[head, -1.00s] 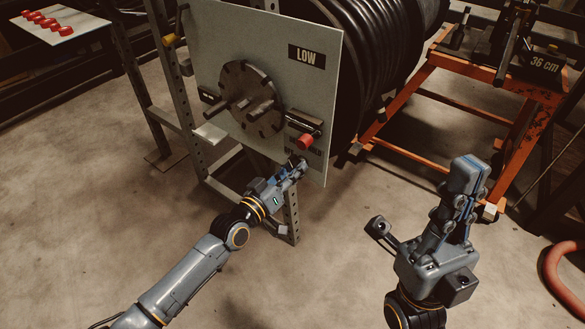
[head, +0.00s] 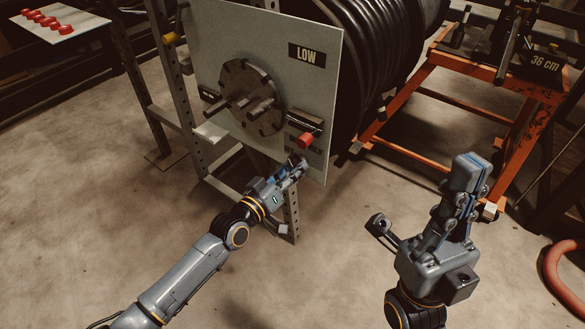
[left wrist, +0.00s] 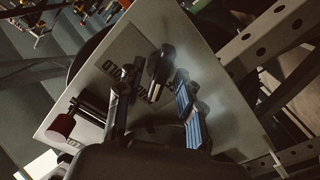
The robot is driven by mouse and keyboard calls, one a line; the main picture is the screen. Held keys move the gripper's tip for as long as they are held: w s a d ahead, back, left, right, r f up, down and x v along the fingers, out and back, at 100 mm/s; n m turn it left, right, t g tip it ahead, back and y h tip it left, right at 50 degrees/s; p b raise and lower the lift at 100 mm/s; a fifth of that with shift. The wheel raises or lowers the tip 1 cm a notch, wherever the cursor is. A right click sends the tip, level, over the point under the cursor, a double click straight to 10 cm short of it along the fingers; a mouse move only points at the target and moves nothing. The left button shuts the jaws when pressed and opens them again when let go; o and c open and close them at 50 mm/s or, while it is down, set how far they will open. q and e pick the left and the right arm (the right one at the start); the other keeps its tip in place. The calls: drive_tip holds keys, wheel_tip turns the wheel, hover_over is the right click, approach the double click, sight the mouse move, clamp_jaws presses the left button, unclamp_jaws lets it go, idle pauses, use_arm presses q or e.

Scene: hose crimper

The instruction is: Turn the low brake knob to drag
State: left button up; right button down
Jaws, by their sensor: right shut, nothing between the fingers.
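The brake panel (head: 215,40) is a pale upright plate marked LOW. A dark round disc (head: 238,78) with pegs standing out is on its middle. Below right is a dark bracket with a red-ended part (head: 305,140), and a dark label under it. I cannot read any knob setting. My left gripper (head: 298,164) is at the panel's lower edge, below the red end. In the left wrist view its fingers (left wrist: 155,112) are apart, with a dark cylindrical part (left wrist: 160,62) beyond them; the red end (left wrist: 61,127) is at the left. My right gripper (head: 472,165) is shut and empty, away from the panel.
A black hose reel (head: 375,50) is behind the panel, on a perforated metal frame (head: 290,205). An orange stand (head: 490,75) with a 36 cm sign is at the right. Red pieces (head: 45,20) lie on a board at top left. The floor in front is clear.

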use_arm(q)
drive_tip(key=v, duration=1.2)
